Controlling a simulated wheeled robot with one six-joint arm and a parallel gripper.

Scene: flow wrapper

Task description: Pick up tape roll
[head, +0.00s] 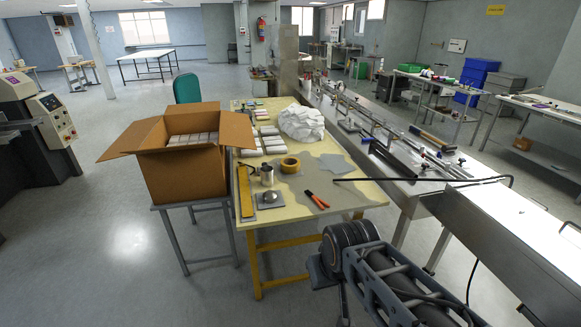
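The tape roll (290,164) is a tan-brown ring on the yellow table (350,198), near the table's middle. It lies flat, and nothing is seen touching it from above. Parts of my arm show at the bottom right, in front of the table and well apart from the roll. My gripper is not in view, so its fingers cannot be seen.
Orange-handled pliers (317,200), a metal cup (267,175), a square plate with a round knob (270,198) and white packs (273,142) lie around the roll. An open cardboard box (186,172) stands left. A long metal conveyor machine (400,178) runs along the right.

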